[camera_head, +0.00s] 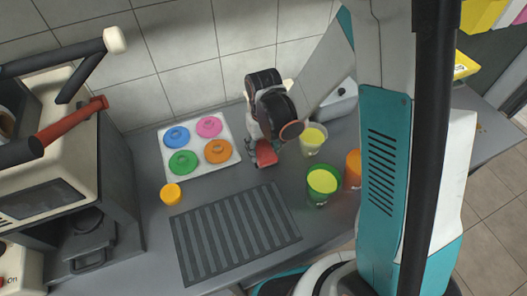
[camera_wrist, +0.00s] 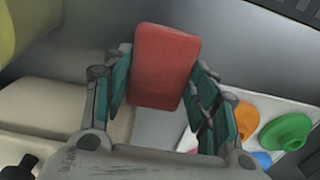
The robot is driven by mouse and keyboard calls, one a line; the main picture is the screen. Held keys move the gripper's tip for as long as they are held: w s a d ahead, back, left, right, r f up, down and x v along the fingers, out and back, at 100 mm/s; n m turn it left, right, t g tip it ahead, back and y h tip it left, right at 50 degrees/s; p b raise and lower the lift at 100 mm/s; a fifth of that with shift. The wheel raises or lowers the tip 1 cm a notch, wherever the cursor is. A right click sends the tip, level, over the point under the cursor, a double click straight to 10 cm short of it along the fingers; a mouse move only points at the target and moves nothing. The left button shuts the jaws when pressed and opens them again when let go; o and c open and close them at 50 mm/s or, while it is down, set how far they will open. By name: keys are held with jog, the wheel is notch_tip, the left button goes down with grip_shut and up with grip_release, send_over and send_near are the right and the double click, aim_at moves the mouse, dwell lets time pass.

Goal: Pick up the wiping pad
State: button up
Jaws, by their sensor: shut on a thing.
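The wiping pad (camera_head: 266,154) is a small red block, seen in the head view low near the counter, to the right of the lid tray. My gripper (camera_head: 258,150) points down at it, with the wrist partly hiding the fingers. In the wrist view the red pad (camera_wrist: 165,65) stands between the two teal-padded fingers of my gripper (camera_wrist: 160,90), which is shut on it. I cannot tell whether the pad's lower edge touches the counter.
A white tray (camera_head: 199,170) with several coloured lids lies left of my gripper. A pale cup (camera_head: 313,141), a green cup (camera_head: 323,187) and an orange cup (camera_head: 353,168) stand right. A ribbed mat (camera_head: 236,236) lies in front; the press (camera_head: 60,170) is left.

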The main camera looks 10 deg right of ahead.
aim_at(264, 151)
jog(key=shift+r+p, duration=0.35)
jog(key=shift+r, duration=0.2)
notch_tip(264, 151, up, 2)
jog(key=shift+r+p, duration=0.2)
jog(key=shift+p, duration=0.4)
jog(key=shift+s+a+r, duration=0.1)
jog(key=shift+s+a, duration=0.2)
jog(key=shift+s, duration=0.25)
jog(key=s+a, duration=0.2)
jog(key=s, duration=0.3)
jog(key=s+a+p, duration=0.1)
jog(key=s+a, duration=0.2)
jog(key=s, duration=0.2)
jog(key=s+a+p, duration=0.1)
jog(key=s+a, duration=0.1)
jog(key=s, duration=0.3)
jog(key=shift+a, duration=0.4)
jog(key=shift+o, duration=0.5)
jog(key=shift+w, duration=0.15)
jog(key=shift+c, duration=0.5)
